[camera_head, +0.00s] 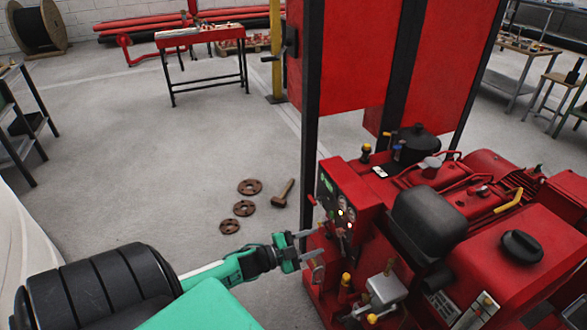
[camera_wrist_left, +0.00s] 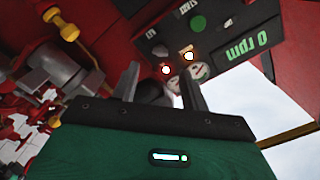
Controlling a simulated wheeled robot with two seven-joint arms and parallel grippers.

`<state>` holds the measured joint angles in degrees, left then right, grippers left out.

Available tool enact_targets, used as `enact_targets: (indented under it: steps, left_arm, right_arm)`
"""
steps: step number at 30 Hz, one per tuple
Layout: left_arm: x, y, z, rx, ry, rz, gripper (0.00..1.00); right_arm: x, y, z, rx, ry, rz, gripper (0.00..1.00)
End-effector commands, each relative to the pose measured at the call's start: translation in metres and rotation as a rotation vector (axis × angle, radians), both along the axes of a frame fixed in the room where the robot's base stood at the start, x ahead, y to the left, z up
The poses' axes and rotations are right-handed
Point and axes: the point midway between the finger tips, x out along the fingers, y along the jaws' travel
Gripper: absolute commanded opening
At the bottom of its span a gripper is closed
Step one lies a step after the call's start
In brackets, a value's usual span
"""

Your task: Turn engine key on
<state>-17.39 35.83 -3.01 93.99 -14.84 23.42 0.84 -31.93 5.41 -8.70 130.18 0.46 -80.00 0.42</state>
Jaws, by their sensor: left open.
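The red pump engine (camera_head: 440,225) stands at the right, with a dark control panel (camera_head: 337,205) on its near left end. In the left wrist view the panel (camera_wrist_left: 232,38) shows a green "0 rpm" display (camera_wrist_left: 250,34), a green button (camera_wrist_left: 198,23), gauges and two lit lamps. I cannot make out the engine key for certain; small dark parts sit on the panel near the lamps. My left gripper (camera_head: 312,244) is open just left of and below the panel. Its fingers (camera_wrist_left: 158,76) point toward the panel with a visible gap. My right gripper is not in view.
A black post (camera_head: 310,110) rises beside the panel. Yellow-topped valves (camera_head: 346,280) stand below it. Rusty flanges (camera_head: 243,208) and a hammer (camera_head: 284,194) lie on the floor at left. A red workbench (camera_head: 200,36) stands farther back, with open floor between.

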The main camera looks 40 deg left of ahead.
Motion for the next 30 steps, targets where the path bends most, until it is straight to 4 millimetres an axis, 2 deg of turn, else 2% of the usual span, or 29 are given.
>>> enact_targets:
  steps: [1, 6, 12, 30]
  left_arm:
    - [-0.01, 0.003, -0.001, 0.001, 0.003, -0.001, 0.45]
    - [-0.034, 0.013, 0.0, 0.002, 0.002, -0.001, 0.45]
    - [-0.051, 0.021, 0.0, 0.0, 0.001, -0.001, 0.45]
    - [-0.055, 0.023, 0.0, 0.001, -0.001, -0.001, 0.45]
  right_arm:
    - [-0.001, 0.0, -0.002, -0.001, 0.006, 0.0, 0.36]
    - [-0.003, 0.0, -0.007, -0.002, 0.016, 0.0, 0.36]
    - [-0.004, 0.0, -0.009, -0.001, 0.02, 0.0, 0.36]
    - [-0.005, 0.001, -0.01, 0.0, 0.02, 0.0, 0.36]
